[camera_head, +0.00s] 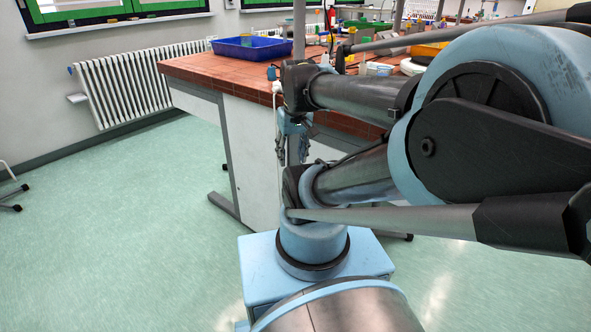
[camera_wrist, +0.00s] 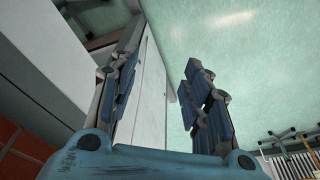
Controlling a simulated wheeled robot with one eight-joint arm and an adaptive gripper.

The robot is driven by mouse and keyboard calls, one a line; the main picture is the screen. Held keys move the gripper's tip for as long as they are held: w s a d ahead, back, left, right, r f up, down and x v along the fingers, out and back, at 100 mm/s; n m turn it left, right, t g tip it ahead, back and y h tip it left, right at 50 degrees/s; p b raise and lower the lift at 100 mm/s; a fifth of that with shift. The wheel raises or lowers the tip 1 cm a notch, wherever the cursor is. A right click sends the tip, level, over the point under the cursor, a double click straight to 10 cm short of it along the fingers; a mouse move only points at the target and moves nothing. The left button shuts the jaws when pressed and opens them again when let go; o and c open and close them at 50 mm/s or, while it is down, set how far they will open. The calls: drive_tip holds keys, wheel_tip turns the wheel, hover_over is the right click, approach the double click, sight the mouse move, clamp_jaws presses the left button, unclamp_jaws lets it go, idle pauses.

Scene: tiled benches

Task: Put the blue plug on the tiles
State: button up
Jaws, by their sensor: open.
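The red-brown tiled bench top (camera_head: 195,68) runs from the middle to the right of the head view, partly hidden behind my arm. A small blue item (camera_head: 272,73) shows at the bench edge beside my arm; it is too small to tell whether it is the blue plug. My gripper (camera_wrist: 163,75) is open in the wrist view, its two blue-padded fingers apart with nothing between them. In the head view my gripper (camera_head: 293,128) hangs down in front of the bench's side, below the top, partly hidden by my arm.
A blue tray (camera_head: 250,48) stands on the bench, with several small items behind it. A white radiator (camera_head: 122,85) is on the wall at left. The bench's white side panel (camera_head: 250,150) is close to my gripper.

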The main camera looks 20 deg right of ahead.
drive_tip(key=shift+m, duration=0.3)
drive_tip(key=s+f, duration=0.3)
drive_tip(key=f, duration=0.1)
drive_tip(key=shift+s+d, duration=0.1)
drive_tip(key=shift+d, duration=0.15)
idle(0.7)
